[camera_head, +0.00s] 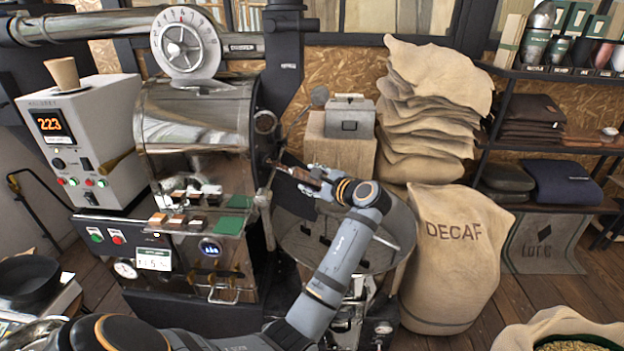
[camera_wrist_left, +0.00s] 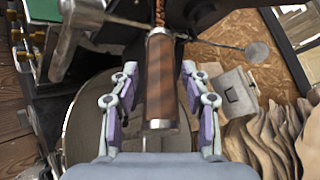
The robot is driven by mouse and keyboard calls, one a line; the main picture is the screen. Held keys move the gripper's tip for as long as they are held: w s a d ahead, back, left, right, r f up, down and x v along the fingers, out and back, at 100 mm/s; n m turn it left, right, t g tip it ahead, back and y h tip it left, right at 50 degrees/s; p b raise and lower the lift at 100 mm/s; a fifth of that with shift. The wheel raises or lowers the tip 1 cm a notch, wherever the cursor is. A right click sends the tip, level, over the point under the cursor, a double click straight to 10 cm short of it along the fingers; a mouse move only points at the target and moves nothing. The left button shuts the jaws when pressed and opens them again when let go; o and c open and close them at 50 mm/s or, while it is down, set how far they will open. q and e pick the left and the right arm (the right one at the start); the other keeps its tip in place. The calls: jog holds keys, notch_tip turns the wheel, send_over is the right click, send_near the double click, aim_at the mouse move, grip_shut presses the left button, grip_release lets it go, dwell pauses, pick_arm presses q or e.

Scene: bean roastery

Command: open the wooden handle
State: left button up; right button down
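The wooden handle (camera_wrist_left: 160,85) is a brown bar with a metal end cap, on the front of the roaster drum (camera_head: 195,115). In the left wrist view it runs lengthwise down the middle, its capped end toward my palm. My left gripper (camera_wrist_left: 159,70) is open, with one finger on each side of the handle and a visible gap on both sides. In the head view my left gripper (camera_head: 318,184) is at the roaster's front, over the round cooling tray (camera_head: 312,240), and largely covers the handle. My right gripper is in neither view.
A grey control box (camera_head: 85,135) reading 223 stands left of the drum. A DECAF sack (camera_head: 450,260) stands right of the tray, with stacked sacks (camera_head: 430,100) behind. A thin rod with a round grey end (camera_wrist_left: 257,52) lies near my gripper's right side.

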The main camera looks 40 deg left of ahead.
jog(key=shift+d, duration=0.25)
pick_arm(q)
jog(key=shift+r, duration=0.25)
jog(key=r, duration=0.6)
jog(key=shift+w+a+r, duration=0.3)
jog(key=shift+a, duration=0.1)
jog(key=r, duration=0.2)
jog(key=s+d+r, duration=0.1)
jog(key=shift+r, duration=0.15)
jog(key=shift+w+a+f, duration=0.25)
jog(key=shift+w, duration=0.05)
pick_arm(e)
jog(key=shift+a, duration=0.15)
pick_arm(q)
jog(key=shift+s+d+r, duration=0.1)
jog(key=shift+s+d, duration=0.05)
jog(key=shift+c, duration=0.4)
